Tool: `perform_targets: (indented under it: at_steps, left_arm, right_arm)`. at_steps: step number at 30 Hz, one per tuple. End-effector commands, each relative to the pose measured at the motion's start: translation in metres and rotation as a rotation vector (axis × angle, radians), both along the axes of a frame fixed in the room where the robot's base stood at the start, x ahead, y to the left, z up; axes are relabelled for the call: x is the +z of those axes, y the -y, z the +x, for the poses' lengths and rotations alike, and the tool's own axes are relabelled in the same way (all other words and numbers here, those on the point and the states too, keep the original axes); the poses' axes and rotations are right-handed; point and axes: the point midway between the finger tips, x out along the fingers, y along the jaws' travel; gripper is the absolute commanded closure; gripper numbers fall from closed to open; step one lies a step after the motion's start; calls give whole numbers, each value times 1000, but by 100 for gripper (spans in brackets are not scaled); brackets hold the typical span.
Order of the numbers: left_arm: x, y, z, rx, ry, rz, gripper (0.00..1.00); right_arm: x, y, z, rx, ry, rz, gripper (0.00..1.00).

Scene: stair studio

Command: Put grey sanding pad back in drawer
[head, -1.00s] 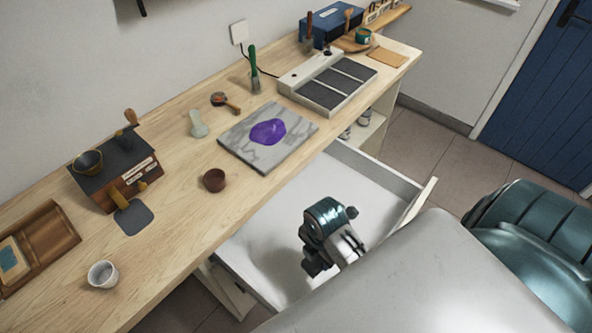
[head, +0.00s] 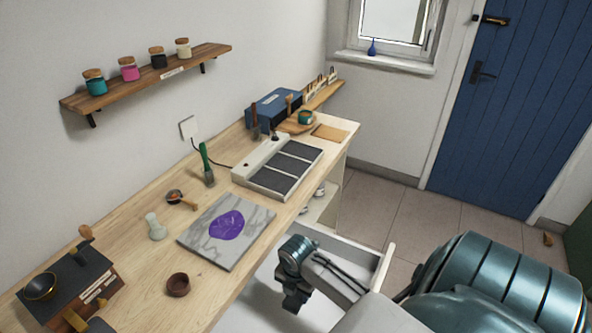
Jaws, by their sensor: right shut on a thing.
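The white drawer (head: 255,312) is pulled out below the bench front, and the lower picture edge cuts it off. The part of its floor that shows looks bare. My right gripper (head: 292,302) points down over the open drawer. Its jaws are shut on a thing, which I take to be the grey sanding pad. The dark fingers and my wrist hide it almost wholly, so its shape does not show. I cannot tell whether it touches the drawer floor. My left gripper is not in view.
The wooden bench (head: 140,268) carries a marbled slab (head: 250,238) with a purple patch, a brown cup (head: 178,284), a green-handled brush (head: 206,165) and a tray with dark panels (head: 280,170).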

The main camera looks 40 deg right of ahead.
Motion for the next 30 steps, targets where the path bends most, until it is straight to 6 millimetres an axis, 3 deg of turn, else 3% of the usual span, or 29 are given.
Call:
perform_targets:
  at_steps: [10, 20, 21, 24, 30]
  left_arm:
    - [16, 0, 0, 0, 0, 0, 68]
    - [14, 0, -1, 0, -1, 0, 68]
    - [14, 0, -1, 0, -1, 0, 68]
    - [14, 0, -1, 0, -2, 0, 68]
    - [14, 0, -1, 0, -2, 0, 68]
  right_arm:
    - [-33, 0, 1, -1, -2, 1, 77]
    - [-38, 1, 1, 0, -1, 1, 77]
    - [-38, 1, 1, 0, -1, 1, 53]
    - [-38, 1, 1, 0, -1, 1, 34]
    - [-38, 1, 1, 0, -1, 1, 34]
